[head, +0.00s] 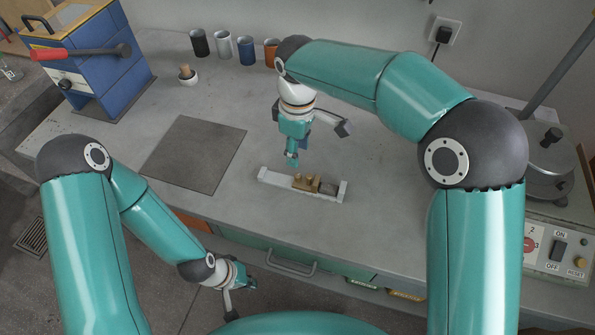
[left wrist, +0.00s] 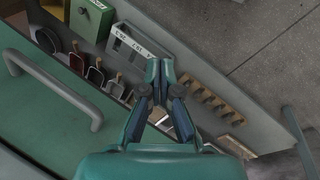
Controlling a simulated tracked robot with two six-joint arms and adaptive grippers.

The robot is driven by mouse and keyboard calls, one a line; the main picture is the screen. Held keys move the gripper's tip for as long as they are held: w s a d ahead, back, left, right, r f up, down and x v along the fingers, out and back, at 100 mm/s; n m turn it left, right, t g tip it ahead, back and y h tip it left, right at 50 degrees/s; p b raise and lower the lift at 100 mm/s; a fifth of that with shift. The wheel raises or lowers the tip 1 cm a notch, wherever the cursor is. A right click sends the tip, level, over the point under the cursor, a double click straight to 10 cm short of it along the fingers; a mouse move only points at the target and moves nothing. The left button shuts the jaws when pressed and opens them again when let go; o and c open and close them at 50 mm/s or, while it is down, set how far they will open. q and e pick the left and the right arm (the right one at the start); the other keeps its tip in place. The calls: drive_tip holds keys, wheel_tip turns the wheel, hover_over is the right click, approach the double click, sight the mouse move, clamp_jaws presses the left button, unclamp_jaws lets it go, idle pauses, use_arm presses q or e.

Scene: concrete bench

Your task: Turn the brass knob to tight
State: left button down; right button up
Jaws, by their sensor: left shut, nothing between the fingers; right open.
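A brass knob (head: 312,184) sits on a pale, bar-shaped fixture (head: 272,179) with raised ends, on the bench. A darker brown part shows at the knob's right side. My right gripper (head: 292,160) points down just behind and to the left of the knob, above the bench and apart from it. It is open and seen nearly edge-on, with nothing in it. My left gripper (head: 249,284) is low in front of the bench edge, well away from the knob. In the left wrist view its fingers (left wrist: 160,68) are shut and empty.
A dark square mat (head: 193,154) lies left of the fixture. Several cups (head: 223,45) and a small bowl (head: 188,77) stand at the back. A blue machine (head: 98,60) is at left, a control box (head: 552,248) at right. A drawer handle (left wrist: 58,88) is near my left gripper.

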sight(298, 175)
wheel_tip(298, 175, down, 9)
drive_tip(key=shift+f, duration=0.1)
drive_tip(key=shift+c, duration=0.4)
clamp_jaws()
